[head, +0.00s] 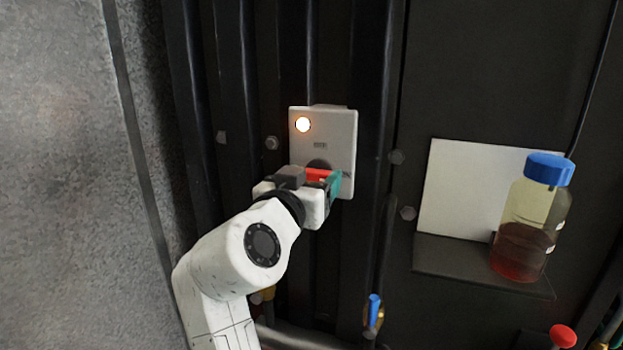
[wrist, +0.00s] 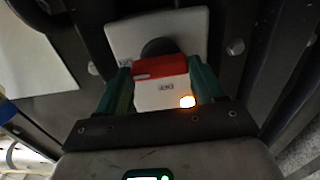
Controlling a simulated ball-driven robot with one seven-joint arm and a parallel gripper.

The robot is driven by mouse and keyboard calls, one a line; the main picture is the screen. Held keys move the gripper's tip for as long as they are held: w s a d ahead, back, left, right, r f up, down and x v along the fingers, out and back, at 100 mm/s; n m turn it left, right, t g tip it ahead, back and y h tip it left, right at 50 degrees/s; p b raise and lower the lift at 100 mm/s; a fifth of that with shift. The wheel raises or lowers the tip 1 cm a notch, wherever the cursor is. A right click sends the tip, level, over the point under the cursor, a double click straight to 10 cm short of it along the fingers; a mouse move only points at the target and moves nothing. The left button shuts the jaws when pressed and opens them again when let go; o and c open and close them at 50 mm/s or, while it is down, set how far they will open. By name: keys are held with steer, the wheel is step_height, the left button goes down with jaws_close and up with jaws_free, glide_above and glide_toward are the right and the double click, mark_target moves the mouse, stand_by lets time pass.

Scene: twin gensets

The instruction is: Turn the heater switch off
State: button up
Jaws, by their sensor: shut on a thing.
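The heater switch is a white box (head: 345,130) on the dark ribbed wall, with a lit orange-white lamp (head: 303,125) at its upper left. Its red handle (head: 318,175) sits on a dark round base and lies roughly level in the head view. My gripper (head: 317,182) is at the handle, its green fingers on either side. In the wrist view the red handle (wrist: 160,67) spans between the two green fingertips of my gripper (wrist: 158,75), and the lamp (wrist: 187,101) glows. My gripper partly hides the lower part of the box in the head view.
A bottle with a blue cap (head: 530,215) and dark red liquid stands on a small dark shelf (head: 480,268) at the right, before a white panel (head: 450,190). A blue-handled valve (head: 374,310) and a red knob (head: 563,335) are below. A grey wall (head: 60,180) is at the left.

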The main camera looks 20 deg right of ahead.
steer(key=n+p, duration=0.2)
steer(key=n, duration=0.2)
steer(key=shift+r+p, duration=0.2)
steer(key=shift+p, duration=0.15)
steer(key=n+p, duration=0.3)
steer(key=n, duration=0.1)
steer(key=shift+w+a+n, duration=0.1)
steer(key=shift+a+n, duration=0.05)
steer(key=shift+n, duration=0.15)
steer(key=n+p, duration=0.5)
steer(key=n, duration=0.1)
steer(key=shift+w+a+p, duration=0.1)
steer(key=shift+p, duration=0.25)
steer(key=shift+a+f+n+p, duration=0.1)
steer(key=shift+f+n+p, duration=0.15)
steer(key=shift+n+p, duration=1.1)
steer(key=shift+n, duration=0.35)
steer(key=o, duration=1)
steer(key=shift+f, duration=0.1)
steer(key=shift+o, duration=0.2)
